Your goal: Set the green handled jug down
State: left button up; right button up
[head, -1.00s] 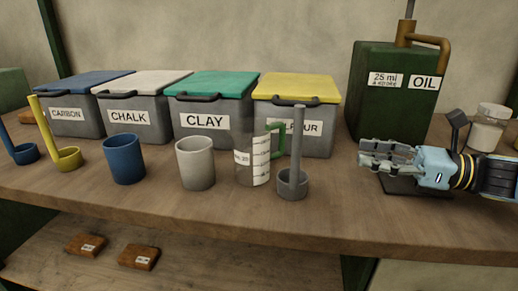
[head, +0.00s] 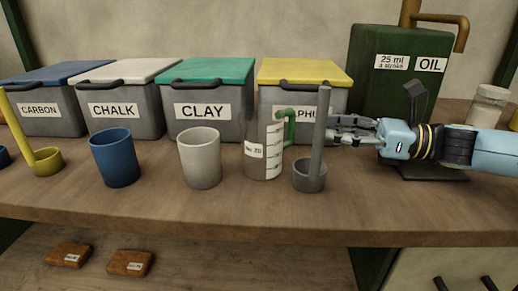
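The jug (head: 258,150) is clear-grey with a white measuring strip and a green handle (head: 290,126) on its right side. It stands upright on the wooden bench, between the pale cup and the grey ladle. My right gripper (head: 334,130) comes in from the right, with its fingers apart and nothing seen between them. It is right of the green handle and apart from it. The upright stem of the grey ladle (head: 310,177) stands between the gripper and the jug in the picture. My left gripper is not in view.
A pale cup (head: 199,160), a blue cup (head: 115,160) and a yellow ladle (head: 45,160) stand to the left. Lidded bins, including the clay bin (head: 208,127), line the back. The green oil can (head: 385,95) is behind my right arm. The bench's front strip is clear.

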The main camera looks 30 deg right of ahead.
aim_at(290, 140)
jog(key=x, duration=0.1)
jog(key=b+x, duration=0.1)
jog(key=shift+w+a+f, duration=0.2)
jog(key=shift+w+f, duration=0.05)
jog(key=shift+f, duration=0.05)
jog(key=shift+w+a+r, duration=0.1)
jog(key=shift+w+a, duration=0.05)
jog(key=shift+a, duration=0.05)
jog(key=shift+w+a+b, duration=0.15)
jog(key=shift+b, duration=0.4)
jog(key=b+x, duration=0.3)
jog(key=shift+w+a+f, duration=0.1)
jog(key=shift+w+f, duration=0.15)
jog(key=shift+f, duration=0.05)
jog(key=shift+w+a, duration=0.25)
jog(key=shift+a, duration=0.05)
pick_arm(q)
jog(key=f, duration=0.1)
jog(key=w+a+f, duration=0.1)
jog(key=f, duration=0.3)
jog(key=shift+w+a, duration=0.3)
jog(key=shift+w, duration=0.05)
pick_arm(e)
jog(key=shift+w+a+r, duration=0.15)
jog(key=shift+r, duration=0.1)
jog(key=shift+c, duration=0.2)
grip_shut()
